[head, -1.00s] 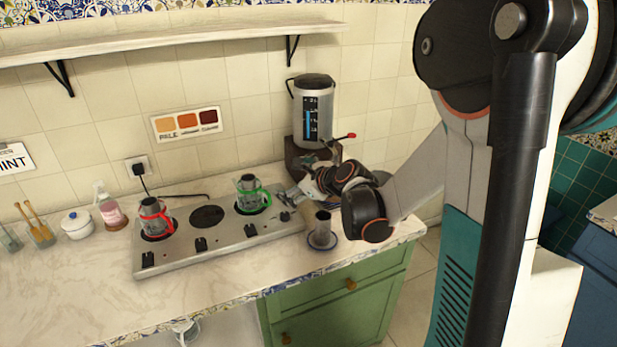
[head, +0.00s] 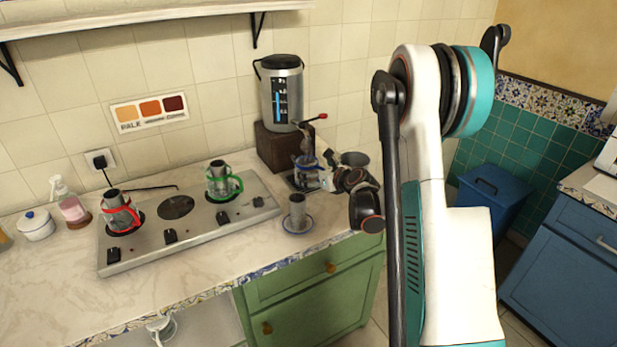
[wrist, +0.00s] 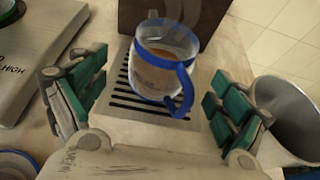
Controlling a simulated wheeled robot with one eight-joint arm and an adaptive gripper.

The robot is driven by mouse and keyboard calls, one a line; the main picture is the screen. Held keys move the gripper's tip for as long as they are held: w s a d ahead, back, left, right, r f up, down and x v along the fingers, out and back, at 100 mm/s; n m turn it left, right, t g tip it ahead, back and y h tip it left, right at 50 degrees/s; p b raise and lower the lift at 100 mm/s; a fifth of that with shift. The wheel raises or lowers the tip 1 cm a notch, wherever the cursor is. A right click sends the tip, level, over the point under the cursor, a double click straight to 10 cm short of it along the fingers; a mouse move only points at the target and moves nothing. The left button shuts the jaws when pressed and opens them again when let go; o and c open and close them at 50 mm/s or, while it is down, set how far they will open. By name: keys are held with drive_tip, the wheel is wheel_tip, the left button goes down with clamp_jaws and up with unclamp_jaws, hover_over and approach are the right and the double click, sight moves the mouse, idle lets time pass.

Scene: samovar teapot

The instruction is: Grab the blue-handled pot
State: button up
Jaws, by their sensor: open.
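The blue-handled pot (wrist: 165,70) stands upright on a slotted drip tray (wrist: 122,92) in the wrist view. It is clear with a blue rim and blue handle, and holds some brown liquid. Its handle points toward my gripper and slightly right. My gripper (wrist: 160,112) is open, with one green-padded finger on each side of the pot and apart from it. In the head view the pot (head: 307,168) is beneath the samovar's tap, partly hidden by my gripper (head: 322,178).
The samovar (head: 281,95) stands on a dark block behind the pot. A metal container (wrist: 285,115) is close to my right finger. The stove (head: 190,215) holds a red-handled pot (head: 119,212) and a green-handled pot (head: 221,180). A metal cup (head: 297,212) stands on a saucer nearby.

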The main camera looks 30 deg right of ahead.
drive_tip(key=shift+b+x, duration=1.3)
drive_tip(key=shift+x, duration=2.1)
drive_tip(key=shift+d+r, duration=0.1)
drive_tip(key=shift+d, duration=0.1)
drive_tip(key=shift+c, duration=0.6)
drive_tip(key=c, duration=1.2)
